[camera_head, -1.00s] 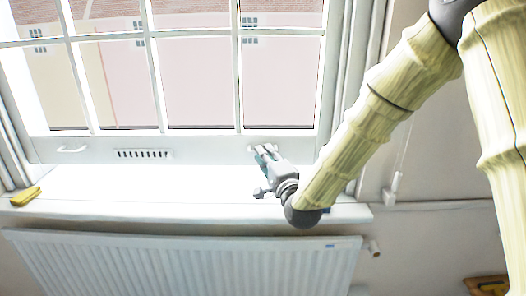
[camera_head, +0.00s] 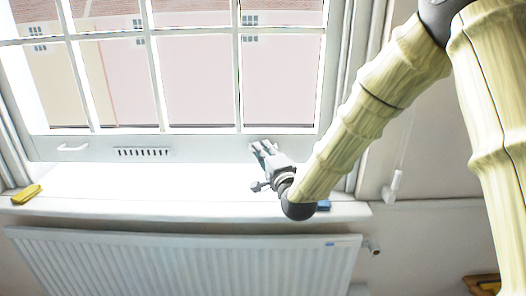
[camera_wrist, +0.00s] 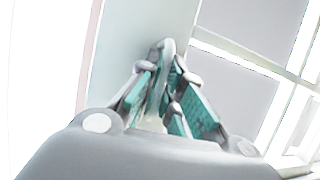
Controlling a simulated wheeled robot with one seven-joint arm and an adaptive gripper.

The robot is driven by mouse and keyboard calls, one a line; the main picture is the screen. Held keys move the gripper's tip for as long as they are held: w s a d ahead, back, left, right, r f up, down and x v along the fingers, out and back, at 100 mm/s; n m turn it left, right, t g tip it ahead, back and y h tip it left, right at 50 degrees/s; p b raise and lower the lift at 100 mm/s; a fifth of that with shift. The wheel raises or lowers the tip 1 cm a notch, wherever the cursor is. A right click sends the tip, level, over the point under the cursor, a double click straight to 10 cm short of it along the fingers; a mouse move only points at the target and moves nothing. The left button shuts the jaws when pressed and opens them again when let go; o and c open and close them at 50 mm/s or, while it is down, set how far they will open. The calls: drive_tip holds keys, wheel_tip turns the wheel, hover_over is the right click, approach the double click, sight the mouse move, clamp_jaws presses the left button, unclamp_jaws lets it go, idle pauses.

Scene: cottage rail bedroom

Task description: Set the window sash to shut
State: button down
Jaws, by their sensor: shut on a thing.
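The window sash (camera_head: 205,148) is a white frame with several panes, seen in the head view above the sill. Its bottom rail carries a white handle (camera_head: 73,147) at the left. My gripper (camera_head: 262,148) is at the right part of this rail, shut on a second pale handle, which it mostly hides. In the wrist view, my gripper's teal-padded fingers (camera_wrist: 168,95) close around the pale handle (camera_wrist: 165,55). The rail's lower edge is close to the back of the sill; I cannot tell whether a gap is left there.
The white sill (camera_head: 150,190) is mostly clear. A yellow object (camera_head: 27,194) lies at its left end and a small blue object (camera_head: 323,205) near its right end, beside my arm. A white radiator (camera_head: 190,265) is below. A cord with a white end piece (camera_head: 392,187) hangs at the right.

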wheel_tip(320, 180, down, 8)
drive_tip(key=b, duration=0.3)
drive_tip(key=shift+r+b, duration=0.2)
drive_tip(key=shift+b, duration=0.15)
drive_tip(key=shift+s+f, duration=0.15)
drive_tip(key=shift+f, duration=0.15)
drive_tip(key=c, duration=1.8)
unclamp_jaws()
drive_tip(key=shift+f, duration=0.1)
drive_tip(key=shift+c, duration=0.2)
drive_tip(key=shift+r, duration=0.2)
drive_tip(key=v, duration=1.2)
